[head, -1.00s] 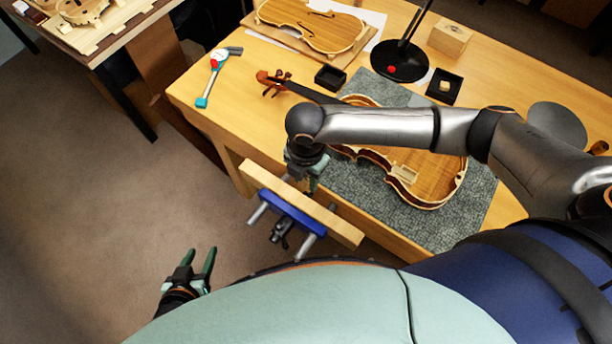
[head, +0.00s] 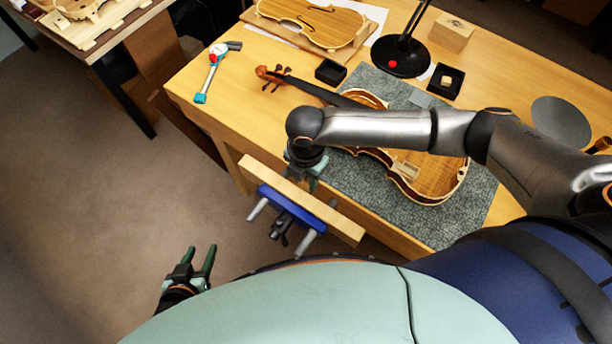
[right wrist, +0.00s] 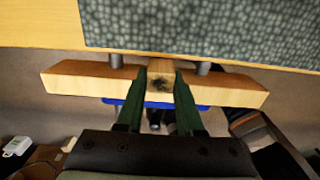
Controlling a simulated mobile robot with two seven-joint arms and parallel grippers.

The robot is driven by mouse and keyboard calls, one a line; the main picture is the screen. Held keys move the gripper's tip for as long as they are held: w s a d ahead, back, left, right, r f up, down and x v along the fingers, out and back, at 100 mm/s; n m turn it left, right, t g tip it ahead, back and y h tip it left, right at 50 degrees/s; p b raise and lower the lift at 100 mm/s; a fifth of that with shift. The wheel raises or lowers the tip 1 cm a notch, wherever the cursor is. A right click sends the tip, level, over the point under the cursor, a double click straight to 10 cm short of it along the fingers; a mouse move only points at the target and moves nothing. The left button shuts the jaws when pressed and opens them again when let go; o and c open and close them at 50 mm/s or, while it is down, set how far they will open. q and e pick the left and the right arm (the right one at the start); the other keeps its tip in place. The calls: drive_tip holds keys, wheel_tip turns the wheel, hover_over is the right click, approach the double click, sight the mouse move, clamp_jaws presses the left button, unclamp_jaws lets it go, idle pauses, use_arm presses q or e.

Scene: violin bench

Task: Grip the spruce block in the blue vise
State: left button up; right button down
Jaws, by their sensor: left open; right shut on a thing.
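The blue vise (head: 290,208) is on the bench's front edge, with a long pale wooden jaw board (head: 338,222) facing out. My right gripper (head: 314,180) points down at the vise, close to the jaw board. In the right wrist view its green fingers (right wrist: 160,88) are shut on the sides of the spruce block (right wrist: 160,70), whose end has a dark patch. The block overlaps the middle of the jaw board there; whether it touches the jaws I cannot tell. In the head view the block is hidden. My left gripper (head: 203,262) is open and empty, left of the vise.
A violin body (head: 437,177) lies on a grey mat (head: 350,195) right of the vise, under my right arm.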

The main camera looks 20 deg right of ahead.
sight(306, 180)
drive_tip(key=shift+f+b, duration=0.4)
drive_tip(key=shift+f, duration=0.5)
drive_tip(key=shift+c, duration=2.3)
unclamp_jaws()
wheel_tip(306, 180, up, 13)
drive_tip(key=shift+f+p, duration=0.2)
drive_tip(key=shift+p, duration=0.15)
